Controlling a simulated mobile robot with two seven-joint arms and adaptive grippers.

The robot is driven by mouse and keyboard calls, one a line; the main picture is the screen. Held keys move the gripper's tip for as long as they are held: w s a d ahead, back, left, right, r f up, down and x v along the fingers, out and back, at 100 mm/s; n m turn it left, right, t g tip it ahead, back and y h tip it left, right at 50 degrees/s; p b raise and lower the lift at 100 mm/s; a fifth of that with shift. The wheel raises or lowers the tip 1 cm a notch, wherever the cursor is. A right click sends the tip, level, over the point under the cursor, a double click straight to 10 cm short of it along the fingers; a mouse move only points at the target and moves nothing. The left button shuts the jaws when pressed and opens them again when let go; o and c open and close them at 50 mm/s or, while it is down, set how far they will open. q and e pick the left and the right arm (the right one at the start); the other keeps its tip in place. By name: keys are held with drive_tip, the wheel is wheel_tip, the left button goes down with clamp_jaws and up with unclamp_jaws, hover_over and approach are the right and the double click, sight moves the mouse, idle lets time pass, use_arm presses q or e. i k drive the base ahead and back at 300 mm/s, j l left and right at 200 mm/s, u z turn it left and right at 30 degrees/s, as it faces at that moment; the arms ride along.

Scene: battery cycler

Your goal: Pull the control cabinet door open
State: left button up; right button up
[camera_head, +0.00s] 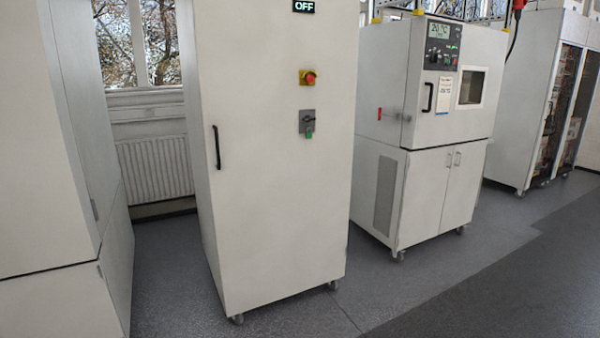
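The control cabinet (262,220) stands upright on castors in the middle-left of the head view. Its tall white front door looks shut. A black vertical bar handle (217,147) sits near the door's left edge. Higher on the front are a display reading OFF (304,6), a red and yellow emergency-stop knob (308,77) and a small grey switch plate (307,123) with a green part. The cabinet's top is cut off by the frame. Neither of my grippers shows in this view.
A large white cabinet (50,140) stands close on the left. A test chamber (440,130) on castors is to the right, with glass-fronted racks (565,100) beyond. A radiator (155,168) is behind. The grey floor (440,300) in front is clear.

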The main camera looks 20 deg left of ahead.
sight(280, 197)
drive_tip(key=i+u, duration=0.15)
drive_tip(key=i, duration=0.35)
drive_tip(key=i+l+u, duration=0.1)
drive_tip(key=i, duration=0.35)
drive_tip(key=i+l+u, duration=0.15)
drive_tip(key=i, duration=0.3)
drive_tip(key=i+l+u, duration=0.25)
drive_tip(key=i+u, duration=0.2)
drive_tip(key=i+l+u, duration=0.5)
drive_tip(key=k+j, duration=0.1)
